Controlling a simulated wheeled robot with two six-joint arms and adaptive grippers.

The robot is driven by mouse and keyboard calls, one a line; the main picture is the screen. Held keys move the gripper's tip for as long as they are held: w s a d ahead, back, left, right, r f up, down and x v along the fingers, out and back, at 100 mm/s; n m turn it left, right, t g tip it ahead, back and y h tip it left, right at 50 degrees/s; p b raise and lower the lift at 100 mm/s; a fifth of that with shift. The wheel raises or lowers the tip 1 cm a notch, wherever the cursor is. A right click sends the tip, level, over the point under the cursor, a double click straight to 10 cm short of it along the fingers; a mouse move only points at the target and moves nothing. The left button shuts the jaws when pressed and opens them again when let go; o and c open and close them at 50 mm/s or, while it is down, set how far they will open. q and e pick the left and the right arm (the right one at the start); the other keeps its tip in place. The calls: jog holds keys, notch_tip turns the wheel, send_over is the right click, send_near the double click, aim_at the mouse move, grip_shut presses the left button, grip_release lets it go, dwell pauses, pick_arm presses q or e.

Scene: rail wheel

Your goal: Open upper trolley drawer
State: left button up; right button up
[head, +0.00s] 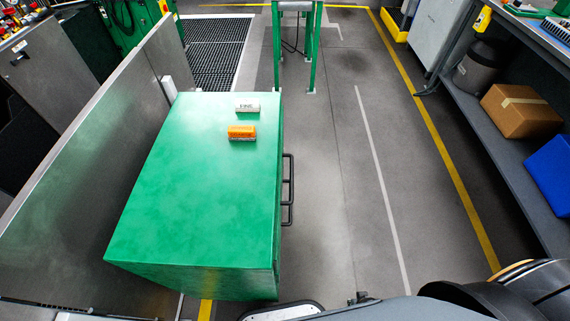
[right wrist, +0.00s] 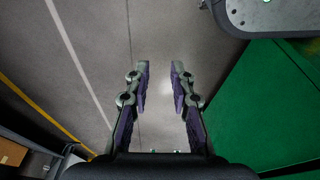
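The green trolley (head: 200,200) stands left of centre in the head view. Its handles (head: 288,190) stick out from its right side, and the drawer fronts on that side are mostly hidden from above. In the right wrist view a green side of the trolley (right wrist: 265,110) fills the right part. My right gripper (right wrist: 159,68) is open and empty in the right wrist view, pointing at bare floor beside the trolley. My left gripper is not in view.
An orange box (head: 242,133) and a white box (head: 247,108) lie on the trolley top. A metal panel (head: 105,150) stands close on the trolley's left. Floor (head: 340,200) right of the trolley is clear up to the shelf with a cardboard box (head: 522,110) and blue bin (head: 552,172).

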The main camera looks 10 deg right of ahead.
jog(key=w+d+m+t+b, duration=0.1)
jog(key=w+m+t+b, duration=0.15)
jog(key=w, duration=0.75)
jog(key=m+t+y+b, duration=0.6)
jog(key=t+y+b, duration=0.3)
jog(key=y+b, duration=0.15)
send_near(291, 176)
jog(key=shift+h, duration=0.35)
jog(key=x, duration=1)
jog(key=shift+s+a+f+p, duration=0.1)
jog(key=shift+a+f+p, duration=0.05)
jog(key=shift+f+p, duration=0.15)
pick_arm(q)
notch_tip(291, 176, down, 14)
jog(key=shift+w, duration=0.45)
pick_arm(e)
jog(key=shift+r, duration=0.1)
grip_shut()
